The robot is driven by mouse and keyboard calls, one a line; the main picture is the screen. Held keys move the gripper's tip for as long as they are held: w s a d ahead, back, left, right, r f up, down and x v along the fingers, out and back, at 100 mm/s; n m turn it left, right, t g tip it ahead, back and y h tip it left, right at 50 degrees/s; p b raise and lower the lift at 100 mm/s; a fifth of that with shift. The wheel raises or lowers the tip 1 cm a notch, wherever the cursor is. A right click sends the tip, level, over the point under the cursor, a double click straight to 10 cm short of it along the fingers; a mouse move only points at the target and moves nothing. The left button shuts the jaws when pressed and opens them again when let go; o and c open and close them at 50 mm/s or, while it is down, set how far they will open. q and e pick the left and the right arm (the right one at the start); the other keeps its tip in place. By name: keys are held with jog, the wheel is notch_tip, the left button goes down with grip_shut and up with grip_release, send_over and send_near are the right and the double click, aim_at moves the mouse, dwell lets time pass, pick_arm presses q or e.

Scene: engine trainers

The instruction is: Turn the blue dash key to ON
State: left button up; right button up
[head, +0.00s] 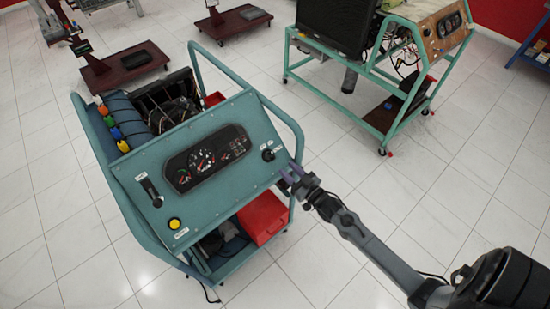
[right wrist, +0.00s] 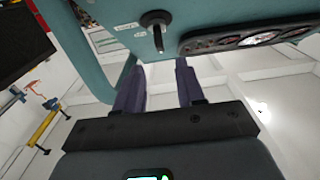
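The blue dash (head: 220,155) is the sloped panel of the teal engine trainer. Its key (head: 268,153) is a small black switch at the panel's right end. In the right wrist view the key (right wrist: 157,32) has a round base and a grip pointing down toward my fingers; I cannot read its position marks. My right gripper (head: 287,178) is just beside the panel's right edge, near the key. In the right wrist view its two purple fingers (right wrist: 160,66) are apart with nothing between them, short of the key. My left gripper is in neither view.
The panel also carries a gauge cluster (head: 205,158), a black lever (head: 150,190) and a yellow button (head: 174,223). A teal tube rail (head: 292,128) curves beside the key. A red box (head: 262,218) sits below. Another trainer (head: 440,75) stands behind right. White floor is open between them.

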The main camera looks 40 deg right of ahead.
aim_at(274, 156)
jog(key=w, duration=0.9)
jog(key=shift+w+b, duration=0.35)
jog(key=shift+w, duration=0.05)
grip_shut()
